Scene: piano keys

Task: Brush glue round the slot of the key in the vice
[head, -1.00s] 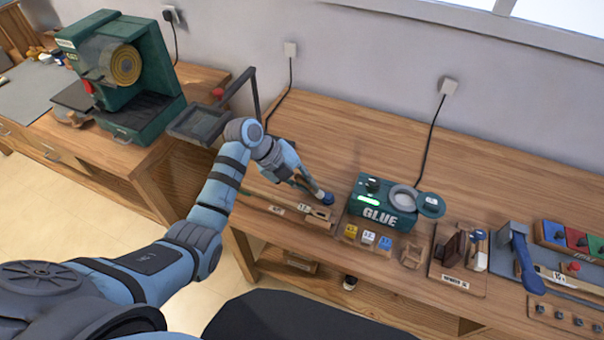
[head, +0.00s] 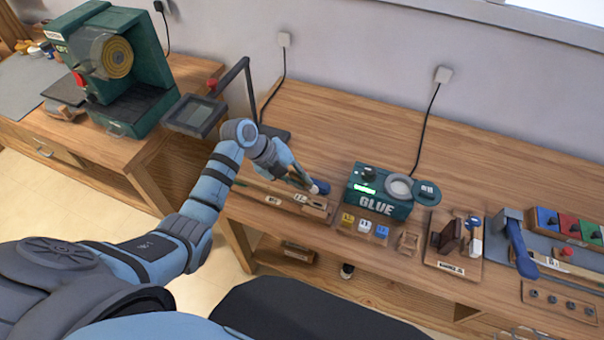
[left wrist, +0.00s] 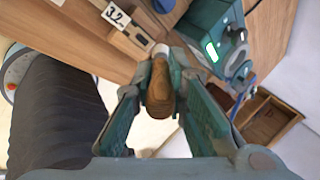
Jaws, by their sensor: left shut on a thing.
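My left gripper (head: 301,180) is shut on a brush with a brown wooden handle (left wrist: 160,92). It is over the front left of the bench, and the brush's far end is hard to make out. A pale wooden key (head: 314,207) lies just below the gripper; its labelled end and a slot-like mark also show in the left wrist view (left wrist: 128,42). A round blue part (head: 320,187) is by the fingertips; I cannot tell if it belongs to a vice. The green glue pot unit (head: 378,197) stands to the right. My right gripper is out of view.
Yellow, white and blue small blocks (head: 364,226) sit before the glue unit. A black-framed stand (head: 196,115) is at the left. The back of the bench is clear.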

